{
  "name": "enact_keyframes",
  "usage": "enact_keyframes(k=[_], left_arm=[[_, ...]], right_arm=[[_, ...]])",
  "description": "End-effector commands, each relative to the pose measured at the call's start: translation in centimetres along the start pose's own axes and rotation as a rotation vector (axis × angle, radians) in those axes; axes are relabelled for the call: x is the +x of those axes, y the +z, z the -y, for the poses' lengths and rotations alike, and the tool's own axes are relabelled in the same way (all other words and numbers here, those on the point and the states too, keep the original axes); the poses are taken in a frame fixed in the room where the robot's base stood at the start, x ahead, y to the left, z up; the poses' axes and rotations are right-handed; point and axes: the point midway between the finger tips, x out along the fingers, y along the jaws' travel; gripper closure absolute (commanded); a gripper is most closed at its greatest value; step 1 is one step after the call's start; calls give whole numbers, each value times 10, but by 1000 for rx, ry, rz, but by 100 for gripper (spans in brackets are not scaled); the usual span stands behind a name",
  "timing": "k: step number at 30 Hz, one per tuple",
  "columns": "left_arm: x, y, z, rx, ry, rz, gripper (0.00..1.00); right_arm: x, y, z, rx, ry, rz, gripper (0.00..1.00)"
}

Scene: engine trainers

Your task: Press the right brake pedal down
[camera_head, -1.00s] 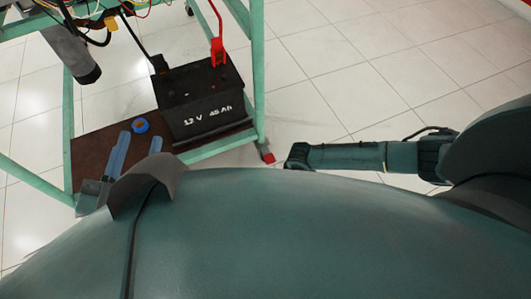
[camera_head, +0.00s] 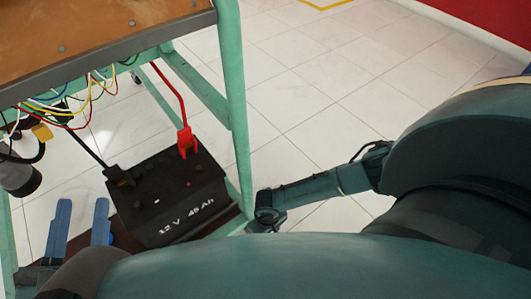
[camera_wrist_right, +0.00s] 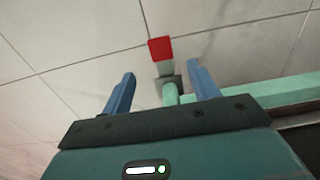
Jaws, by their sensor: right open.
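The red brake pedal (camera_wrist_right: 160,48) shows in the right wrist view, at the end of a short grey piece by the foot of the green frame (camera_wrist_right: 270,92). My right gripper (camera_wrist_right: 160,73) is open and empty, its two blue fingers apart, with the pedal ahead of and between them in the picture. I cannot tell how far apart they are in depth. In the head view the pedal is hidden, and the end of my right arm is beside the frame's right leg (camera_head: 237,130). My left gripper (camera_head: 82,212) is open at the lower left, in front of the battery.
A black battery (camera_head: 170,195) with a red clamp (camera_head: 187,142) and a black clamp stands on the frame's low shelf. A brown bench top (camera_head: 90,35) with loose wires below it fills the upper left. Tiled floor (camera_head: 310,110) to the right is clear.

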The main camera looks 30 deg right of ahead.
Motion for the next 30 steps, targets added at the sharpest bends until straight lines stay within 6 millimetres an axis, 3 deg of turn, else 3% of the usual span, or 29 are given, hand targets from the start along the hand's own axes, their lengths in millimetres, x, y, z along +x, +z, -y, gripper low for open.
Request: enact_keyframes(k=[1, 3, 12, 18, 27, 30], left_arm=[[1, 4, 0, 10, 8, -38, 64], [7, -8, 5, 60, 16, -118, 64], [17, -50, 12, 243, 44, -402, 64], [17, -65, 13, 295, 53, -483, 64], [17, -68, 13, 302, 54, -495, 64], [17, -68, 13, 301, 54, -495, 64]], right_arm=[[21, 0, 0, -1, 1, 0, 40], [35, 0, 0, -1, 2, 0, 40], [80, 0, 0, 0, 0, 0, 40], [90, 0, 0, -1, 0, -1, 40], [90, 0, 0, 0, 0, -1, 40], [90, 0, 0, 0, 0, -1, 48]])
